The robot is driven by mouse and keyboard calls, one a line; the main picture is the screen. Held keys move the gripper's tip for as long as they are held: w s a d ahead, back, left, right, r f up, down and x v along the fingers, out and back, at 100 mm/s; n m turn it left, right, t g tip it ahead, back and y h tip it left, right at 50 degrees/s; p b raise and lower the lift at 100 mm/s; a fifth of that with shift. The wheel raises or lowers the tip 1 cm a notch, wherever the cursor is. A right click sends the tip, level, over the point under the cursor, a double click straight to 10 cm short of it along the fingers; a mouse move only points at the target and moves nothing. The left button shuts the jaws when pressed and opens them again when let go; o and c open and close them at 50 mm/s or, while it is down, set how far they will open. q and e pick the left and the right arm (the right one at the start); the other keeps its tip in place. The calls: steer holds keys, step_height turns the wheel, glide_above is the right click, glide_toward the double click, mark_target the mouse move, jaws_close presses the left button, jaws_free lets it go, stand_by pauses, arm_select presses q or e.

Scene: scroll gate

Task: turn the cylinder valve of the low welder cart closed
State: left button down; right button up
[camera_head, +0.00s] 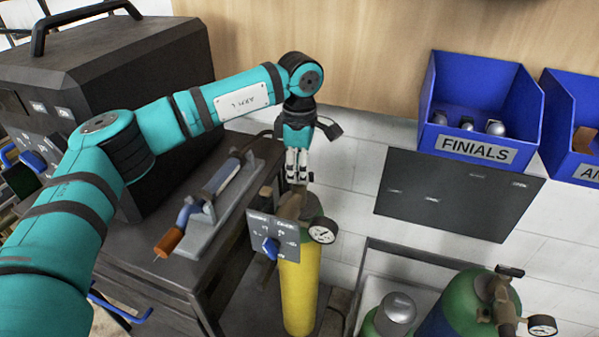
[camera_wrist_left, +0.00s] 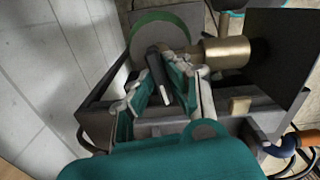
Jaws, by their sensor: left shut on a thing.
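A yellow gas cylinder (camera_head: 299,285) with a green top stands upright beside the dark cart (camera_head: 160,265). Its brass valve body (camera_head: 291,204) carries a round pressure gauge (camera_head: 323,231). My left gripper (camera_head: 297,180) reaches down from above onto the valve. In the left wrist view my left gripper (camera_wrist_left: 168,82) is shut on a dark bar-shaped valve handle (camera_wrist_left: 158,70), with the green cylinder top (camera_wrist_left: 150,30) behind and a brass fitting (camera_wrist_left: 226,52) to the right. The fingers partly hide the handle. My right gripper is not in view.
A small panel with a blue knob (camera_head: 271,247) is close in front of the valve. A torch (camera_head: 205,200) lies on the cart beside a large dark welder box (camera_head: 110,85). Green cylinders (camera_head: 455,310) stand at lower right. Blue bins (camera_head: 480,110) sit by the wall.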

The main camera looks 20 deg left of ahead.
arm_select(q)
steer(key=shift+m, duration=0.8)
steer(key=shift+r, duration=0.1)
steer(key=c, duration=1.3)
jaws_free()
steer(key=shift+c, duration=0.2)
step_height(320, 180, up, 12)
